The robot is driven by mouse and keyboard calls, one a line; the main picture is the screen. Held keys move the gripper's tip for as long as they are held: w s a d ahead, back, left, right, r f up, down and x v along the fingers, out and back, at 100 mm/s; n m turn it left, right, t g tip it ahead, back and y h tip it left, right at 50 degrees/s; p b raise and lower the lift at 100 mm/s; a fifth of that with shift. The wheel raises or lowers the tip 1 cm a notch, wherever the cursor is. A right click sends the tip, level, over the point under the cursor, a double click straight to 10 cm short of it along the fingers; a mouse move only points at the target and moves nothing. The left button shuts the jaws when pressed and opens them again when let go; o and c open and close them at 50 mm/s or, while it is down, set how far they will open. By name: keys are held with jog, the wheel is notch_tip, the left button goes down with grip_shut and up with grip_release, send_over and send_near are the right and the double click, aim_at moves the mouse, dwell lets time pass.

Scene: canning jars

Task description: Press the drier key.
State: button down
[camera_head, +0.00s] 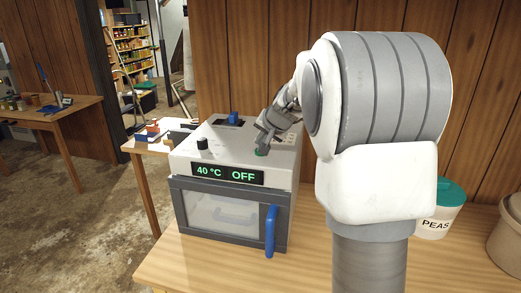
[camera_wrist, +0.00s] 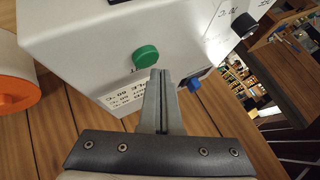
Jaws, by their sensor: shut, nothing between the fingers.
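The drier (camera_head: 190,165) is a white box on the wooden table, with a display (camera_head: 227,174) reading "40 °C OFF". Its green key (camera_head: 262,151) is on the top face, near the front right. The key shows as a round green button (camera_wrist: 146,55) in the wrist view, unobstructed. My gripper (camera_head: 266,139) is over the top of the drier, close to the key. In the wrist view my shut fingertips (camera_wrist: 160,72) are just below and right of the key, with nothing between them. I cannot tell whether they touch the drier.
A black knob (camera_head: 202,143) and a blue part (camera_head: 233,118) stand up from the drier's top. A blue handle (camera_head: 270,231) juts from its front door. A teal-lidded "PEAS" tub (camera_head: 438,212) stands at the right. An orange-lidded container (camera_wrist: 14,80) is left in the wrist view.

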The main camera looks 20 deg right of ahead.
jog(key=shift+r, duration=0.15)
notch_tip(320, 180, up, 5)
jog(key=p, duration=0.4)
dwell(0.7)
jog(key=s+a+r+n+g+y, duration=0.1)
jog(key=s+a+r+n, duration=0.1)
jog(key=s+a, duration=0.5)
jog(key=s+a+r+n+g, duration=0.1)
jog(key=s+a+n, duration=0.15)
jog(key=s, duration=0.75)
jog(key=s+a+f+n, duration=0.1)
jog(key=s+f+n, duration=0.1)
jog(key=s, duration=0.8)
jog(key=s+a+f+n+g+h, duration=0.1)
jog(key=s+a+f+n, duration=0.1)
jog(key=s, duration=0.8)
jog(key=shift+f+g, duration=0.3)
jog(key=shift+f, duration=0.45)
jog(key=shift+w, duration=0.1)
